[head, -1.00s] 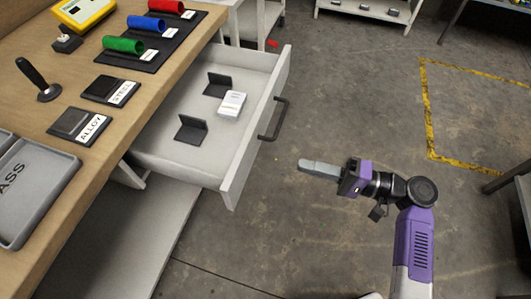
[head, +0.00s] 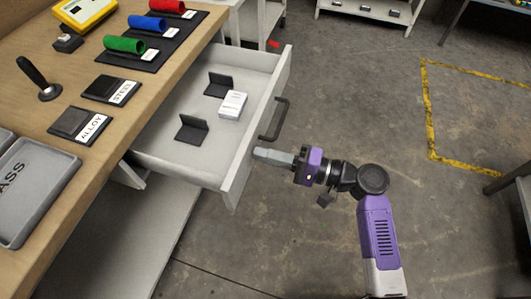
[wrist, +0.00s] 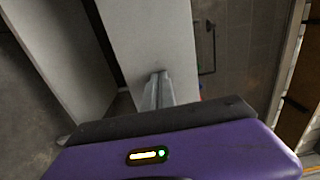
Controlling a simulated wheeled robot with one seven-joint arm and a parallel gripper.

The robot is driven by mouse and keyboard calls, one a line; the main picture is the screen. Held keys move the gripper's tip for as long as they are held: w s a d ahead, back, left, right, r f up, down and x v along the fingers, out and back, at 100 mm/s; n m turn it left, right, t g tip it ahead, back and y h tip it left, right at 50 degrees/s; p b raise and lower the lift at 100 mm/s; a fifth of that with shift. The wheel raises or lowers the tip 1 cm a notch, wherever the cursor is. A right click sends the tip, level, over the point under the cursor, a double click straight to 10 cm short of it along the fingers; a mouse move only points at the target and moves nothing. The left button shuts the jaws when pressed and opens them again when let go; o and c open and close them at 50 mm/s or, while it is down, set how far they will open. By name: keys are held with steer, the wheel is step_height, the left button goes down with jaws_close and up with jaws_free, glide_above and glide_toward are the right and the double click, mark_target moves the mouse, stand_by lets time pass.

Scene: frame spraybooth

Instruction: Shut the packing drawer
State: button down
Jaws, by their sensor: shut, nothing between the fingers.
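The packing drawer (head: 240,178) is pulled out from the wooden bench, a white open box with a dark bar handle (head: 274,120) on its front. Inside it lie a white box (head: 233,104) and two black angled holders (head: 192,128). My gripper (head: 257,153) is shut and empty. Its fingertips are close to the drawer front, below and to the left of the handle in the head view; I cannot tell whether they touch.
The wooden bench (head: 150,75) holds green, blue and red cylinders, black labelled blocks and a grey tray (head: 35,205). A white shelf is below the drawer. The concrete floor (head: 330,100) around my arm is clear, with yellow tape at the right.

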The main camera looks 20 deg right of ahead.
mark_target(179, 139)
steer(key=b+x, duration=0.5)
steer(key=x, duration=1.8)
steer(key=shift+w+a+f+b, duration=0.1)
steer(key=shift+w+a+b, duration=0.1)
steer(key=shift+a+b, duration=0.1)
steer(key=shift+w+a+r, duration=0.2)
steer(key=shift+a, duration=0.2)
steer(key=shift+s, duration=0.1)
